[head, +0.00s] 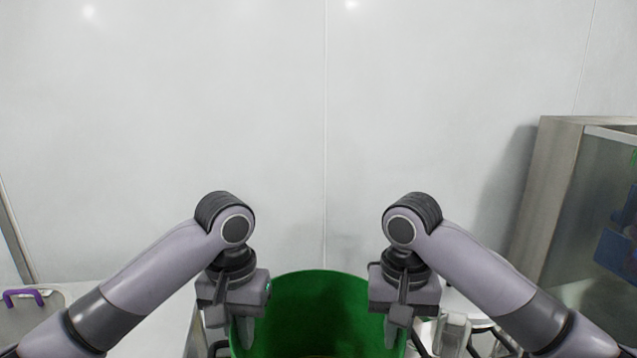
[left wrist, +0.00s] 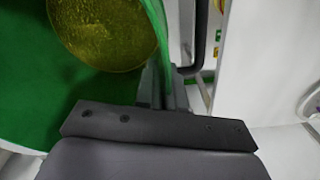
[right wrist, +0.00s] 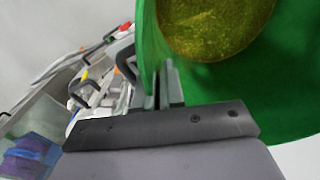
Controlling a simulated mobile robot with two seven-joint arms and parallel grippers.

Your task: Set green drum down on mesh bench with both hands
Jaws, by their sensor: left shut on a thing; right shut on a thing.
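The green drum (head: 318,305) is open at the top and sits between my two grippers at the bottom of the head view. Yellowish material shows inside it in the left wrist view (left wrist: 105,35) and the right wrist view (right wrist: 210,25). My left gripper (head: 245,325) is shut on the drum's left wall at the rim. My right gripper (head: 393,325) is shut on the drum's right wall at the rim. The drum's lower part is out of the head view, so what is under it is hidden. I cannot make out the mesh bench.
A pale surface (head: 150,335) lies at the lower left, with a purple handle (head: 24,294) at its far left. A metal-framed cabinet (head: 560,200) stands at the right. Several small items show beyond the drum in the right wrist view (right wrist: 100,90). A white wall stands behind.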

